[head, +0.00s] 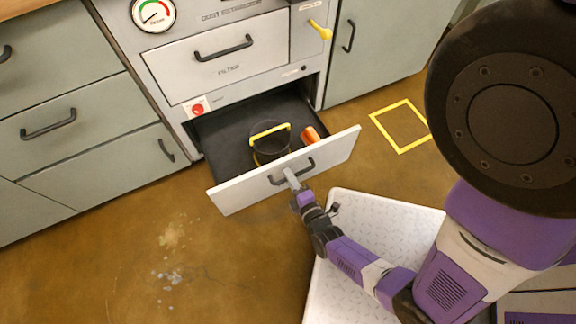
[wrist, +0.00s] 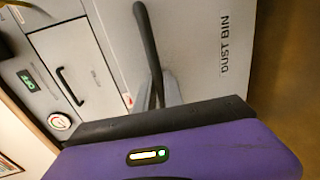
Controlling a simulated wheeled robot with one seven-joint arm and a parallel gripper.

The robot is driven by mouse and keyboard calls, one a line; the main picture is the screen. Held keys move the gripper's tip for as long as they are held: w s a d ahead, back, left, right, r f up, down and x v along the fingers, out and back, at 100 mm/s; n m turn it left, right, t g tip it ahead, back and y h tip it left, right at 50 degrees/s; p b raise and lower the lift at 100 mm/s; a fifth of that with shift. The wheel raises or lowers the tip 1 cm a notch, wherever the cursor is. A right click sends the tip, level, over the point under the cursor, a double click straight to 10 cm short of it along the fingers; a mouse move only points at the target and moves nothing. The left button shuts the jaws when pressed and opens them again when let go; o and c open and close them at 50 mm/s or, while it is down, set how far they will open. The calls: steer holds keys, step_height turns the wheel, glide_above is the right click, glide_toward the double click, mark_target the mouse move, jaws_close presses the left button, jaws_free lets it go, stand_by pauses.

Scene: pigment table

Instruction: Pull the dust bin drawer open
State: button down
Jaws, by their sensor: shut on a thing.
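The dust bin drawer (head: 334,151) at the bottom of the grey dust extractor cabinet stands pulled well out, its interior showing from above. Its light front, lettered "DUST BIN", also shows in the wrist view (wrist: 203,40). My gripper (head: 291,177) is shut on the drawer's dark bar handle (head: 309,166). In the wrist view the handle (wrist: 147,40) runs down to the finger area (wrist: 162,90); the fingertips are partly hidden by my gripper body. Inside the drawer are a black bucket with a yellow handle (head: 270,144) and an orange object (head: 310,135).
Above is the filter drawer (head: 240,70), shut, with a red button (head: 198,109) below it and a yellow lever (head: 320,30) to the right. Grey cabinets flank it. A yellow floor square (head: 400,126) lies right.

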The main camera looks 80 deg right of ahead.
steer(key=c, duration=1.7)
jaws_free()
steer(key=p+v, duration=0.1)
steer(key=v, duration=0.6)
steer(key=shift+s+a, duration=0.25)
steer(key=shift+a, duration=0.05)
